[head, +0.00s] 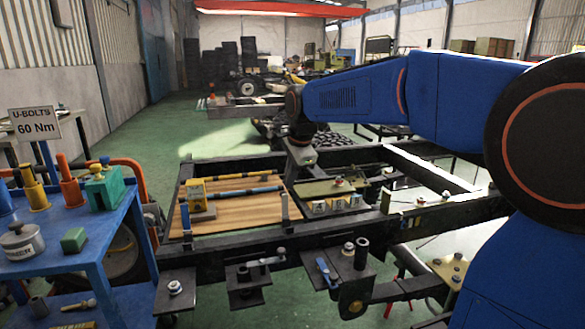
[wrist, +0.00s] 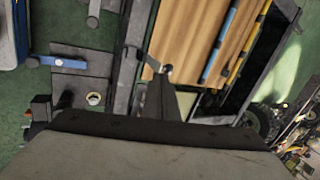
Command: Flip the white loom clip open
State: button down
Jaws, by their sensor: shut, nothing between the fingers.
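My gripper (head: 299,168) hangs over the right edge of a wooden board on the chassis frame. I cannot pick out the clip for sure in either view. A blue loom (head: 245,191) and a yellow loom (head: 245,176) with dark bands lie across the board; the wrist view also shows the blue one (wrist: 221,42) and the yellow one (wrist: 248,45).
The wooden board (head: 240,217) has a yellow block (head: 196,194) at its left and dark upright posts at its edges. Small labelled blocks (head: 330,206) stand right of it. Dark brackets with bolts (head: 245,276) line the near rail. A blue cart (head: 95,240) stands at left.

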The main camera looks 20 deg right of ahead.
aim_at(284, 192)
jog(key=shift+w+a+f, duration=0.2)
jog(key=shift+w+f, duration=1.15)
jog(key=shift+w, duration=0.05)
jog(key=shift+w, duration=0.55)
jog(key=shift+w+f+g, duration=0.15)
jog(key=shift+w+g, duration=0.35)
jog(key=shift+w, duration=0.3)
jog(key=shift+w+f, duration=0.1)
jog(key=shift+w, duration=0.3)
jog(key=shift+s, duration=0.2)
